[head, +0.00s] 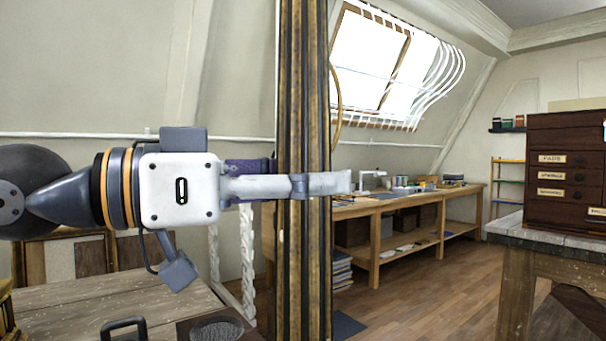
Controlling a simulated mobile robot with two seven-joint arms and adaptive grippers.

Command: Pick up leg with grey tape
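A tall dark post with gilt edges (304,90) stands upright near me and runs out of the head view at top and bottom. I cannot tell whether it is the leg in the task; no grey tape is clear on it. My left gripper (335,183) comes in from the left at mid height. Its pale near finger, with a grey joint, crosses in front of the post. A purple-dark part shows left of the post and seems to pass behind it. Whether the fingers touch the post is hidden. My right gripper is out of view.
A wooden table (60,300) with a dark handle and a round dark item is at lower left. White twisted uprights (248,262) stand beside it. A long workbench (455,198) is behind, and a drawer cabinet (565,165) sits on a right table. Floor between is open.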

